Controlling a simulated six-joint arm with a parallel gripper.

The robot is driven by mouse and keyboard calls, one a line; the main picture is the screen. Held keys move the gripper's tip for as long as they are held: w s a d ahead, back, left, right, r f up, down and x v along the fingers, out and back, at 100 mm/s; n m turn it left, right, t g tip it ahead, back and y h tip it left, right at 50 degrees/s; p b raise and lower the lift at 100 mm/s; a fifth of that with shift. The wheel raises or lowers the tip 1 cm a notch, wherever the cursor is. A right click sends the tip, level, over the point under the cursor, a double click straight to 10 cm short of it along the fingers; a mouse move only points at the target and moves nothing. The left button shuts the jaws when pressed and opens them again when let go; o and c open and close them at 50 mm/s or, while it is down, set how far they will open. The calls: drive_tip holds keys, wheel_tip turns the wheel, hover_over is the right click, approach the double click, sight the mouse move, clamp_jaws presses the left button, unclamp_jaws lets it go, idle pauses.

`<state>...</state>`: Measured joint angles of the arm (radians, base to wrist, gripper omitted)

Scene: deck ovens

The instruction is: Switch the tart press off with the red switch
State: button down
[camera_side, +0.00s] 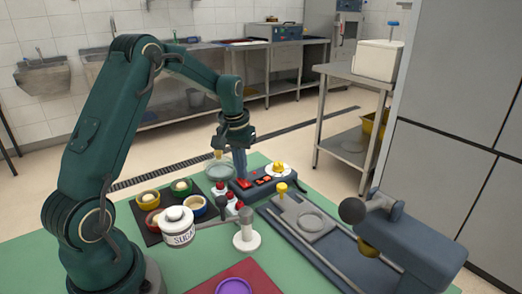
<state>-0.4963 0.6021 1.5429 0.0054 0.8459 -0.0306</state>
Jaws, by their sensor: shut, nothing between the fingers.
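My gripper (218,154) is shut and empty. It points down above a pale round dish (220,170), behind and left of a dark control box. The control box (252,190) carries red and orange switches; a red switch (245,183) is at its left part and an orange-lit one (263,181) near its middle. A white dial with a yellow knob (278,168) is at its right end. The switch positions are too small to read. A blue-grey machine (405,240) with a dark ball-ended lever stands at the right front; I cannot tell whether it is the tart press.
Several coloured bowls stand on a dark tray (153,238) left of the box. A white sugar jar (178,228), red-topped bottles (231,199) and a white-based upright tool (247,238) stand in front. A metal slide plate (310,222) with a yellow knob lies right.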

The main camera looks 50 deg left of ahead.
drive_tip(key=shift+f, duration=0.35)
wheel_tip(320, 180, up, 7)
idle(1.0)
drive_tip(key=shift+d, duration=0.1)
